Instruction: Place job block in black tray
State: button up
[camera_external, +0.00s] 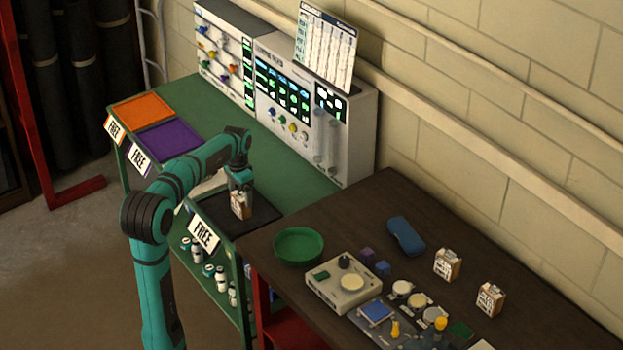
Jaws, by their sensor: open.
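A small job block (240,205), with a white written label and tan sides, is upright at the black tray (268,213). It looks as if it stands on the tray's floor, but its underside contact is hard to make out. My gripper (240,188) points down right at the top of the block, with its jaws open. The fingertips are small and partly merge with the block, so any touch cannot be told. Two similar labelled blocks, one nearer the middle (447,264) and one further right (490,299), stand on the brown table.
An orange tray (142,110) and a purple tray (168,137), both empty, lie on the green bench's left end. Instrument panels (300,100) stand behind. A green bowl (299,246), a blue case (406,235) and a cream device (345,284) crowd the brown table (345,212).

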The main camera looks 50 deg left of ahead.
aim_at(240, 196)
notch_tip(240, 196, up, 7)
jog(key=shift+f, duration=0.1)
dwell(0.3)
jog(key=s+d+r+t+y, duration=0.15)
jog(key=d+r+t, duration=0.35)
jog(key=d, duration=0.6)
jog(key=s+d+r+t+y, duration=0.1)
jog(key=s+d+r+t, duration=0.3)
jog(key=d, duration=0.6)
jog(key=s+d+r+t+h, duration=0.1)
jog(key=s+d+r+t, duration=0.2)
jog(key=s+d, duration=0.3)
jog(key=s+d+r+t+h, duration=0.1)
jog(key=s+d+r+t, duration=0.2)
jog(key=s+d+t, duration=0.2)
jog(key=shift+s+d+r, duration=0.15)
jog(key=shift+s+d, duration=0.5)
jog(key=shift+d, duration=0.2)
